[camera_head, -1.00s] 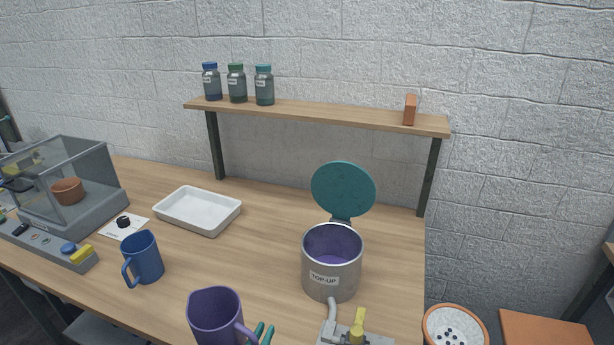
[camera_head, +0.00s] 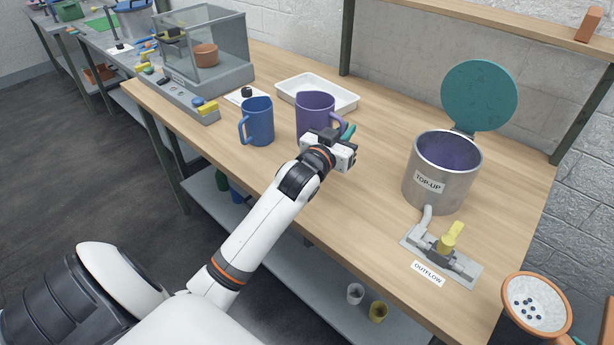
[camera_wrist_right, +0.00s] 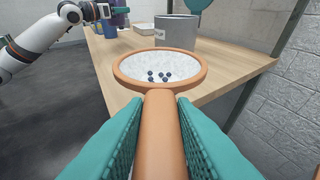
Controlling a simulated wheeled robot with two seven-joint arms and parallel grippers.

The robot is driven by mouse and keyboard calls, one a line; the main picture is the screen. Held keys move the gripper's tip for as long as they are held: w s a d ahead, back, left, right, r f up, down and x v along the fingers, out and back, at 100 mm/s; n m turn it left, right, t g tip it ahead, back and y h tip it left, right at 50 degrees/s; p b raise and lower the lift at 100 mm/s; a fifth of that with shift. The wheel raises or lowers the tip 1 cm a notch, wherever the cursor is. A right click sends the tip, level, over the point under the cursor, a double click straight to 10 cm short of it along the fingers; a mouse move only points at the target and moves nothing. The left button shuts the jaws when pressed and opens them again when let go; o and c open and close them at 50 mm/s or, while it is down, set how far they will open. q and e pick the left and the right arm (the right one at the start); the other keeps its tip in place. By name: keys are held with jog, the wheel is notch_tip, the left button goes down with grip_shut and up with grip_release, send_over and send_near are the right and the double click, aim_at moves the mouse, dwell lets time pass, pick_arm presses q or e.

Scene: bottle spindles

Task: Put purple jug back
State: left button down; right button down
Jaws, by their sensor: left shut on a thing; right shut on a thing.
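The purple jug (camera_head: 314,110) is upright at the worktop, just right of the blue jug (camera_head: 258,122) and in front of the white tray. My left gripper (camera_head: 347,134) is shut on the purple jug at its handle side, on the right. The gripper hides the jug's lower part, so I cannot tell if its base touches the wood. In the right wrist view, my right gripper (camera_wrist_right: 160,125) is shut on the orange-brown handle of a round strainer (camera_wrist_right: 192,81). The strainer has a white mesh with several dark balls; its bowl (camera_head: 506,303) also shows in the head view.
A steel TOP-UP pot (camera_head: 425,190) with a raised teal lid stands right, behind the yellow-handled outflow valve (camera_head: 452,238). The white tray (camera_head: 345,107) lies behind the jugs. A glass case (camera_head: 235,45) stands left. Bare wood lies between jug and pot.

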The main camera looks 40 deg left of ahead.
pick_arm(q)
jog(key=f, duration=0.6)
jog(key=a+f, duration=0.1)
jog(key=f, duration=0.2)
jog(key=shift+w+f, duration=0.15)
jog(key=shift+w, duration=0.1)
jog(key=shift+f, duration=0.2)
jog(key=c, duration=1.5)
grip_release()
jog(key=shift+r, duration=0.1)
jog(key=shift+r, duration=0.1)
jog(key=s, duration=0.4)
jog(key=s+d, duration=0.1)
jog(key=s, duration=0.3)
jog(key=s+b, duration=0.1)
jog(key=s, duration=0.3)
jog(key=shift+d, duration=0.2)
